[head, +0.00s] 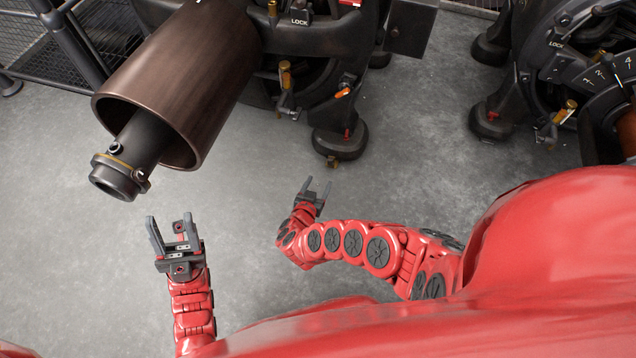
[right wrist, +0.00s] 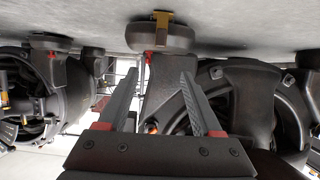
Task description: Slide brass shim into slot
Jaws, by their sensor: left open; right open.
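A small brass-coloured piece (head: 333,162), which looks like the brass shim, sits at the near edge of a dark rounded machine foot (head: 340,143). In the right wrist view the piece (right wrist: 162,22) stands out against the foot (right wrist: 160,40); I cannot tell how far it is in a slot, and no slot opening shows clearly. My right gripper (head: 318,184) is open and empty, a little in front of the brass piece and apart from it. Its two fingers (right wrist: 160,80) show spread in the right wrist view. My left gripper (head: 172,228) is open and empty, further left.
A large brown drum (head: 180,75) with a dark shaft end (head: 120,180) overhangs the floor above my left gripper. Another machine foot (head: 492,122) stands to the right. Railings (head: 75,45) are at upper left. Grey floor (head: 240,200) lies clear between my grippers.

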